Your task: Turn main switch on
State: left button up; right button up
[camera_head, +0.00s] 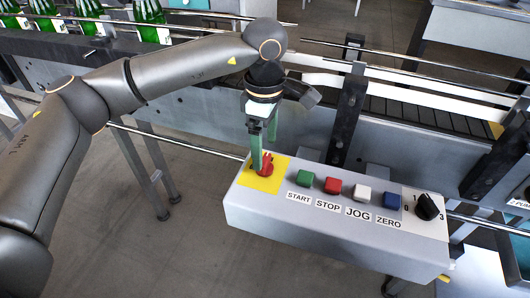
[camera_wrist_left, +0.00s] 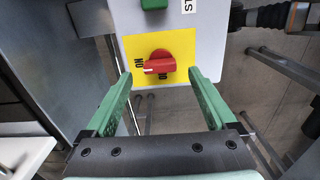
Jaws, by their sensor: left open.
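The main switch is a red rotary knob (camera_head: 265,164) on a yellow plate (camera_head: 258,179) at the left end of the grey control box (camera_head: 330,225). In the left wrist view the red knob (camera_wrist_left: 160,65) sits on the yellow plate (camera_wrist_left: 180,44), with ON lettering beside it. My left gripper (camera_head: 262,160) points down at the knob from above. In the left wrist view its green fingers (camera_wrist_left: 160,76) are open, one on each side of the knob, with gaps between them and the knob. My right gripper is not in view.
Right of the switch are green START (camera_head: 304,178), red STOP (camera_head: 333,185), white JOG (camera_head: 363,192) and blue ZERO (camera_head: 392,200) buttons, then a black selector (camera_head: 427,207). A conveyor (camera_head: 420,112) with rails runs behind. Green bottles (camera_head: 88,10) stand at the upper left.

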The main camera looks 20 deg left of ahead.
aim_at(265, 159)
pick_arm(q)
notch_tip(265, 159, up, 9)
dwell(0.3)
dwell(0.4)
